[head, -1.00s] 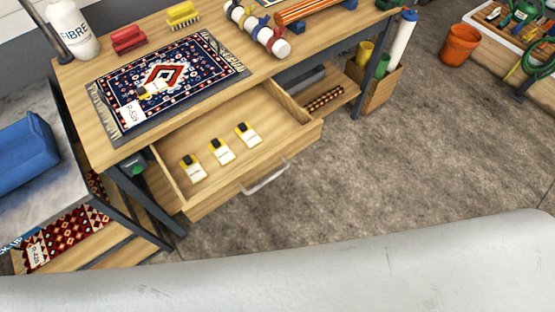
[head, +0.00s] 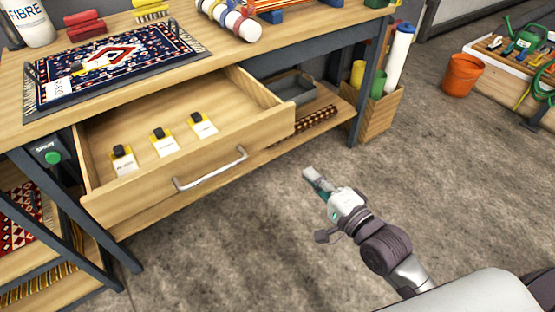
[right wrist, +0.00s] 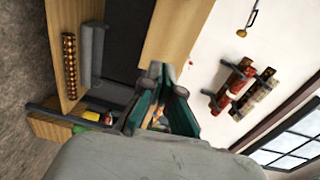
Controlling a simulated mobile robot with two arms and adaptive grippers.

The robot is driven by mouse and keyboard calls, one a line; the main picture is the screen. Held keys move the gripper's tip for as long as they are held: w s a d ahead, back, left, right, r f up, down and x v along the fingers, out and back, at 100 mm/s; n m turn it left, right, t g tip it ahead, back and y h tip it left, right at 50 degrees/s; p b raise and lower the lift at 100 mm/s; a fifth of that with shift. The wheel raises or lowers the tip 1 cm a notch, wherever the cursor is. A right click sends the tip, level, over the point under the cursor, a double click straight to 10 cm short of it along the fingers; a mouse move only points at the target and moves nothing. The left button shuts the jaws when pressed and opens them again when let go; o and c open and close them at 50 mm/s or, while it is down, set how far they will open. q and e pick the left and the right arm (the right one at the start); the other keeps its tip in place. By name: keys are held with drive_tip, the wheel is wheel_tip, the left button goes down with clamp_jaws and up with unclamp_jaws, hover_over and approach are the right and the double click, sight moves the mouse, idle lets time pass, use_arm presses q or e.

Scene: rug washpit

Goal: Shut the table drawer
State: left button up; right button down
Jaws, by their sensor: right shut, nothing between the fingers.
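The table drawer (head: 190,185) is pulled out from under the wooden table (head: 270,52) in the head view. Its metal bar handle (head: 210,170) is on the front panel. Several yellow-and-white tags with black tops lie inside the drawer. My right gripper (head: 314,178) is shut and empty, to the right of the drawer front and apart from it, over the floor. In the right wrist view its green-and-grey fingers (right wrist: 160,100) show close together. My left gripper is not in view.
A patterned rug (head: 120,58) lies on the tabletop. A lower shelf (head: 325,115) holds a grey tray. A wooden box (head: 375,115) with rolls stands at the table's right leg. An orange bucket (head: 462,75) stands farther right. The floor in front is clear.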

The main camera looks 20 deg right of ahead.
drive_tip(key=r, duration=0.1)
drive_tip(key=b, duration=0.2)
approach(267, 132)
drive_tip(key=x, duration=0.5)
drive_tip(key=shift+w+f, duration=0.2)
drive_tip(key=shift+w, duration=0.2)
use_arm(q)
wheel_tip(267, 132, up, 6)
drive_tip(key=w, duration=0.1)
use_arm(e)
drive_tip(key=shift+x, duration=0.8)
drive_tip(key=shift+r, duration=0.1)
drive_tip(key=shift+a, duration=0.1)
